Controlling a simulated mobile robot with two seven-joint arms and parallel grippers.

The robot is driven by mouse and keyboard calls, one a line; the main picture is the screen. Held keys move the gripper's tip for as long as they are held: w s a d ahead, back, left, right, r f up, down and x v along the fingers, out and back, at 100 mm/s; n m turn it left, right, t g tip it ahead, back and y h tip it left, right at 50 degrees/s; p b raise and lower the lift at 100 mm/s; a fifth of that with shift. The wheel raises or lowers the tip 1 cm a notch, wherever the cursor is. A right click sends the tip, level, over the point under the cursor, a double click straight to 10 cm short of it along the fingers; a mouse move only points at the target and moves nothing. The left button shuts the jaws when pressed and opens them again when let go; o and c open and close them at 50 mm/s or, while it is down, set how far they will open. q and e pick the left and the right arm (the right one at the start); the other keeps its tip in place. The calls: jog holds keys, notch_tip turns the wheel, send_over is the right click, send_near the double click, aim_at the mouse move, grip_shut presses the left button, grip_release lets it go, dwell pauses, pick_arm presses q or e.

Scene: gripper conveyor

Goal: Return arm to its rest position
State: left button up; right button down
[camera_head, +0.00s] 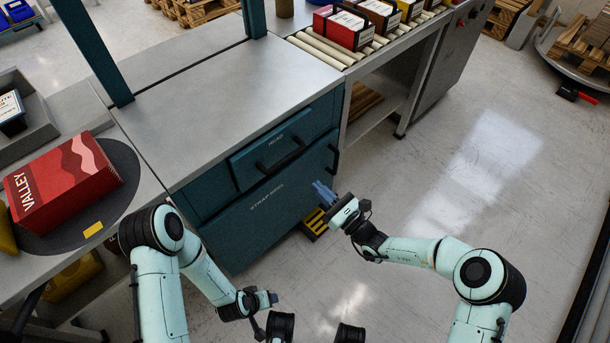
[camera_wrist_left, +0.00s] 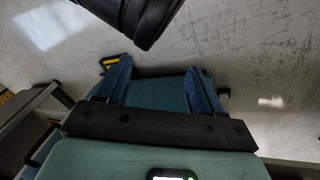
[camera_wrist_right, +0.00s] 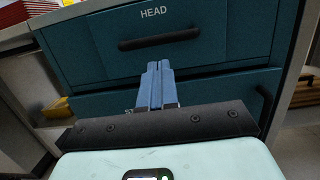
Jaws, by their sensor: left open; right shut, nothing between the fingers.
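My right gripper (camera_head: 324,192) is held out in front of the teal drawer cabinet (camera_head: 262,207), over the floor. In the right wrist view its blue fingers (camera_wrist_right: 157,85) are shut together with nothing between them. They point toward the drawer marked HEAD (camera_wrist_right: 155,38), and I cannot tell the gap to the cabinet. My left gripper (camera_head: 272,297) is low and close to my body. In the left wrist view its two fingers (camera_wrist_left: 157,85) stand wide apart and empty. Both drawers of the cabinet look closed.
A red VALLEY box (camera_head: 62,185) lies on a dark round plate on the left counter. The grey worktop (camera_head: 215,95) is bare. Boxes stand on the roller conveyor (camera_head: 325,48) at the back. The floor at right (camera_head: 470,160) is clear. A yellow-black object (camera_head: 314,222) is by the cabinet base.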

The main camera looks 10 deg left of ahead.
pick_arm(q)
jog(key=shift+s+d+r+g+p, duration=0.15)
jog(key=shift+s+d+r+p, duration=0.1)
jog(key=shift+s, duration=0.25)
jog(key=shift+s+d+r+g+p, duration=0.15)
jog(key=shift+s+d+r, duration=0.1)
jog(key=shift+s, duration=0.2)
pick_arm(e)
jog(key=shift+v, duration=2.35)
